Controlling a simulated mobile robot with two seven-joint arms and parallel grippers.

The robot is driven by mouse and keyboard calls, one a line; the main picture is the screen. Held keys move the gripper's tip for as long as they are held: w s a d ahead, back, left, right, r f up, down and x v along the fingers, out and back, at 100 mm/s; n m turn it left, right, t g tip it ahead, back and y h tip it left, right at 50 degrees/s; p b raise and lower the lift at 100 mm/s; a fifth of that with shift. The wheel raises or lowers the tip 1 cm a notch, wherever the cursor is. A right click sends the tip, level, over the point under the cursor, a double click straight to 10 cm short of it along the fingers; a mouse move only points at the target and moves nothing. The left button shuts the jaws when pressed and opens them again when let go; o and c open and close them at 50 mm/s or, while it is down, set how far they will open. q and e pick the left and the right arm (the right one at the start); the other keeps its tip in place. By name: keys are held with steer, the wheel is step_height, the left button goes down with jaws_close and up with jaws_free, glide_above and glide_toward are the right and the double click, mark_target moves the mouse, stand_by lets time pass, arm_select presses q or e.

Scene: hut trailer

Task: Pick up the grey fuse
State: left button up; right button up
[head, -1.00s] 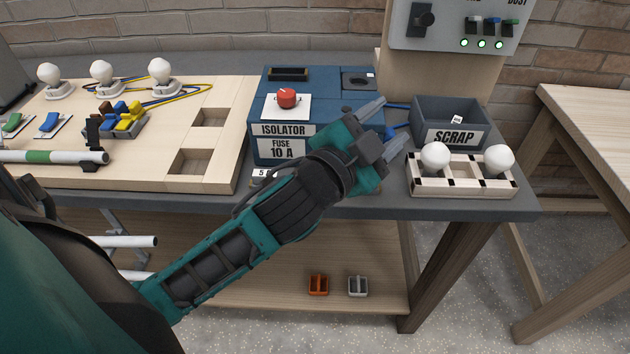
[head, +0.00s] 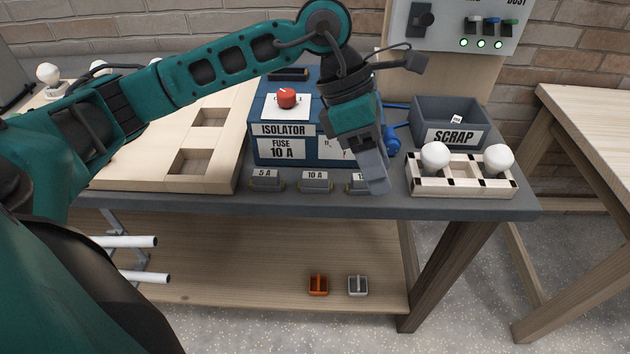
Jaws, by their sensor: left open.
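Several small grey fuse blocks with white labels and brass-coloured ends stand in a row at the table's front: 5 A (head: 266,181), 10 A (head: 315,182) and one at the right (head: 357,184) whose label is partly hidden by my left gripper (head: 375,182). That gripper is open, points down and appears empty, beside or in front of the right block; the gap to it cannot be told. On the lower shelf, a small grey piece (head: 358,287) with an upright middle part sits beside a similar orange one (head: 318,286). My right gripper is out of view.
The blue isolator box (head: 270,151) with a red knob stands behind the row. A dark scrap bin (head: 421,113) and a wooden rack (head: 460,188) with white bulbs are to the right. A wooden board (head: 222,146) lies left. Shelf space around the small pieces is clear.

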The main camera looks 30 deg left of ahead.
arm_select(q)
steer(key=w+a+r+n+y, duration=0.15)
steer(key=a+y, duration=0.45)
steer(key=a, duration=0.6)
glide_above(315, 175)
steer(key=shift+m, duration=0.25)
steer(key=f, duration=0.7)
steer(key=shift+s+a+f, duration=0.1)
steer(key=shift+s+a, duration=0.1)
steer(key=shift+a, duration=0.1)
steer(key=f, duration=0.5)
steer(key=shift+w+d+f, duration=0.15)
steer(key=shift+d+f, duration=0.15)
steer(key=shift+d, duration=0.05)
steer(key=c, duration=0.8)
